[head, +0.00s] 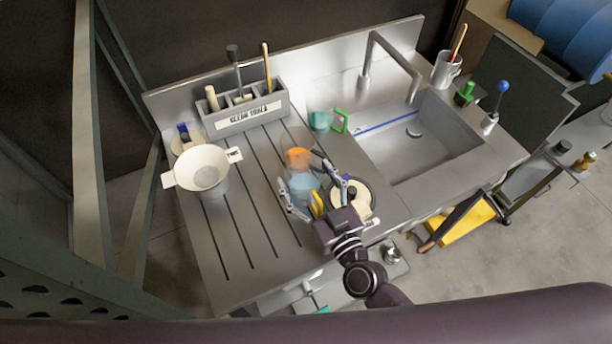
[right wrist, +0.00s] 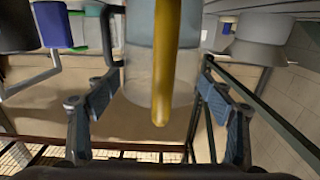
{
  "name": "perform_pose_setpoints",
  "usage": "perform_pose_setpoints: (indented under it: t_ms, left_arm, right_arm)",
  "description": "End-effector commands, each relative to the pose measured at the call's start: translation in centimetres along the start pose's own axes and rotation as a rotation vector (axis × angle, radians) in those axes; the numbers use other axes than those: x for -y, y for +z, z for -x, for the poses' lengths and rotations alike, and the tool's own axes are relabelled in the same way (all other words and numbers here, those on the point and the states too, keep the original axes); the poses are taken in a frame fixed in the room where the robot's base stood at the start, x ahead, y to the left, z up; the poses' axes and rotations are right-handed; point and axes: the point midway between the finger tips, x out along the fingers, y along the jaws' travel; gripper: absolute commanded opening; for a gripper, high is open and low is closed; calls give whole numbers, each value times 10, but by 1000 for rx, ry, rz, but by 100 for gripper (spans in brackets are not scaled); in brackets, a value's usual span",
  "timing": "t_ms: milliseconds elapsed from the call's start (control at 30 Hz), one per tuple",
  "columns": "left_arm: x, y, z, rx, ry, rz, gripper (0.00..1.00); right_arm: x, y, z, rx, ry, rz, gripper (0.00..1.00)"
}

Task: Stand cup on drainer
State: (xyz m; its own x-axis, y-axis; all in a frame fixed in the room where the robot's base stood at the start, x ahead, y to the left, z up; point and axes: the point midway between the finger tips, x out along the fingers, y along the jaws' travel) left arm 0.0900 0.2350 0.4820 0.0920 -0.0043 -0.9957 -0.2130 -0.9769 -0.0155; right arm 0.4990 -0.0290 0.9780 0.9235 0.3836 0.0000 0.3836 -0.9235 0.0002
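The cup (head: 303,185) is translucent pale blue with a yellow handle (head: 318,205). An orange patch (head: 298,158) shows at its far end; I cannot tell whether it is part of the cup. My right gripper (head: 304,176) has its fingers on both sides of the cup, which seems held between them. In the right wrist view the cup (right wrist: 136,85) is between the finger pads, its yellow handle (right wrist: 164,60) towards the camera. The drainer (head: 245,225) is the grooved metal board left of the sink. The cup is above its right part; any gap is unclear. My left gripper is not in view.
A white funnel-like bowl (head: 190,158) stands at the drainer's left, a grey tool box (head: 225,126) at the back. A teal cup with a green handle (head: 319,121) stands near the sink (head: 430,160). A cream round item (head: 360,209) is beside my right gripper. The front drainer is clear.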

Motion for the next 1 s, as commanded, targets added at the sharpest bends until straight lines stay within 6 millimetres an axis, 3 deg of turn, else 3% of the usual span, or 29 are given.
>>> perform_pose_setpoints:
  t_ms: [433,1000]
  left_arm:
    - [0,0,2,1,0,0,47]
    - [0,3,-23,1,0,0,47]
  right_arm:
    - [0,-3,3,1,0,1,83]
    - [0,0,103,4,-1,2,83]
